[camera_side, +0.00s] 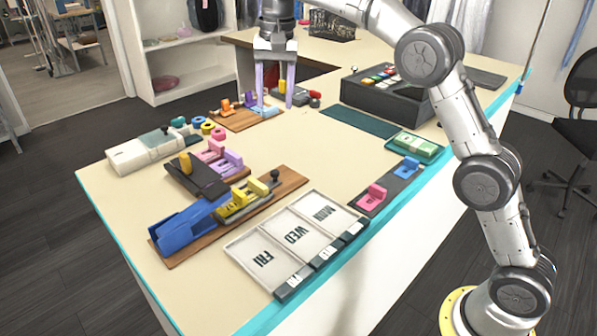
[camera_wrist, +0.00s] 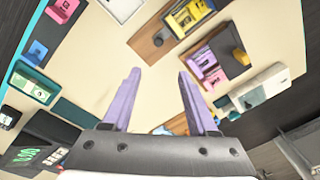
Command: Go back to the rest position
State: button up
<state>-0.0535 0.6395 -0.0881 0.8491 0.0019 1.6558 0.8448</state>
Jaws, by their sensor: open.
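My gripper (camera_side: 275,85) has two long purple fingers pointing down over the back of the cream table. In the wrist view its fingers (camera_wrist: 158,80) are spread apart, with bare table between them and nothing held. In the side view the fingers are in front of the wooden board (camera_side: 240,120) with orange and purple pieces, at its right side. I cannot tell how high the fingertips are above the table. No marker for a rest position shows.
Trays marked FRI, WED and MON (camera_side: 298,236) lie at the front. A blue piece (camera_side: 188,226) sits on a board at left. A cash register (camera_side: 385,95) and a green banknote tray (camera_side: 415,145) stand at right. The table's middle (camera_side: 310,150) is clear.

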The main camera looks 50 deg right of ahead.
jog(key=s+d+r+n+t, duration=0.1)
jog(key=s+r, duration=0.4)
jog(key=s, duration=0.6)
jog(key=s+d+r+n+t, duration=0.15)
jog(key=s+r, duration=0.35)
jog(key=s, duration=0.5)
jog(key=s+f+n+t, duration=0.2)
jog(key=s+f+n, duration=0.4)
jog(key=s+f, duration=0.9)
notch_tip(320, 180, down, 3)
jog(key=shift+s+d+r, duration=0.15)
jog(key=shift+s+d, duration=0.05)
jog(key=shift+s, duration=0.15)
jog(key=shift+n, duration=0.25)
